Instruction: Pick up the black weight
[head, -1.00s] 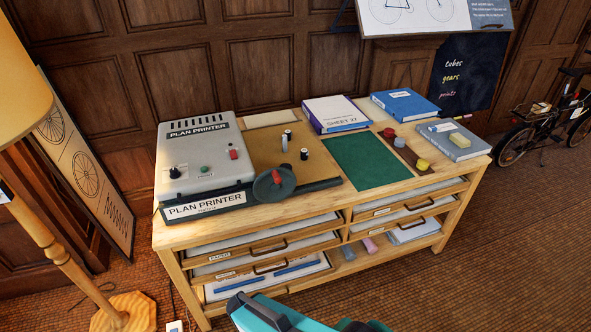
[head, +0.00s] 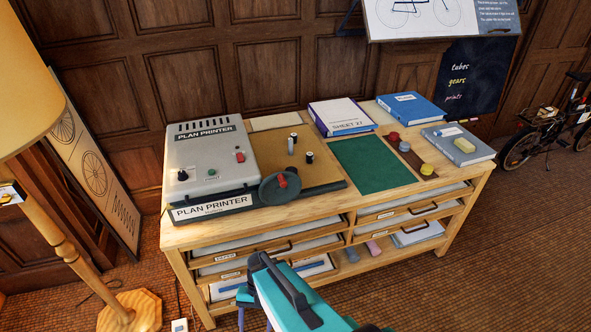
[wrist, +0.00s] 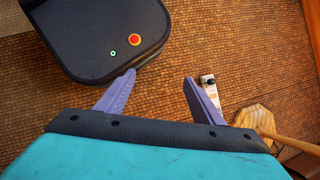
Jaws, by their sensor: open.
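My gripper (wrist: 160,77) is open and empty above the floor in the wrist view. In the head view my arm is in front of the cabinet, below its top and well apart from these pieces. No weight shows in the wrist view.
The wooden cabinet (head: 173,237) bears the plan printer (head: 208,160), a green mat (head: 372,165), and books at the back and right. A lamp (head: 62,232) stands at the left. A power strip (wrist: 210,92) lies on the floor near its base.

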